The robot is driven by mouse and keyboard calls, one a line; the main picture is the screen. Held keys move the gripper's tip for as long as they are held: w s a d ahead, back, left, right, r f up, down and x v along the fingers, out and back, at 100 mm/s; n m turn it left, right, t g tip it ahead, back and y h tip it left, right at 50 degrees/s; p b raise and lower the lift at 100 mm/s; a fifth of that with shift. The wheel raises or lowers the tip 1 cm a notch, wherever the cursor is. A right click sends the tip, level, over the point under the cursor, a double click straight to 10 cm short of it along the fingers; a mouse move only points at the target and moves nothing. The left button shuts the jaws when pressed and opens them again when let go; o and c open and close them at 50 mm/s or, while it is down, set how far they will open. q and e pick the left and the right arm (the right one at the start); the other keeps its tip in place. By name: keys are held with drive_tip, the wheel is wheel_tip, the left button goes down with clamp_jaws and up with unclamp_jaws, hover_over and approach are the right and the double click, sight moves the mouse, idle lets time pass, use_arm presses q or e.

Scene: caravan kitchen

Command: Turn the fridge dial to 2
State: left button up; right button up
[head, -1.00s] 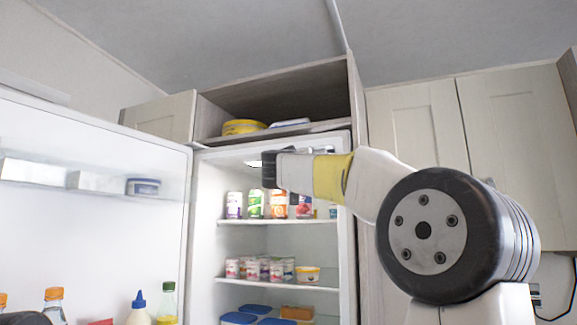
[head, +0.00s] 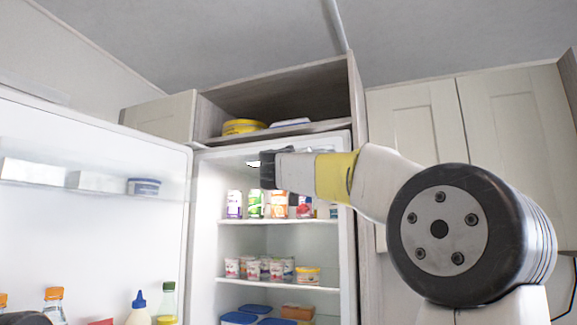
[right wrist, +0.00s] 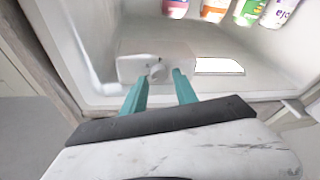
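The fridge dial (right wrist: 157,71) is a small pale round knob on the white control housing (right wrist: 128,67) inside the fridge, seen in the right wrist view. My right gripper (right wrist: 160,77) has two teal fingers, set apart, with their tips just at the dial, one on each side of it. I cannot tell whether either finger touches it. The dial's numbers are too small to read. In the head view my right arm reaches into the upper part of the open fridge (head: 348,230), and the dial and fingertips are hidden there. My left gripper is not in view.
A lit lamp panel (right wrist: 218,66) is beside the housing. Cans (head: 278,204) stand on the upper shelf below my right gripper, with yogurt pots (head: 265,268) lower down. The open fridge door (head: 90,215) fills the left. An open cupboard (head: 285,97) is above.

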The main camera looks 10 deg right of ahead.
drive_tip(key=v, duration=0.6)
drive_tip(key=shift+s, duration=0.25)
drive_tip(key=shift+f, duration=0.1)
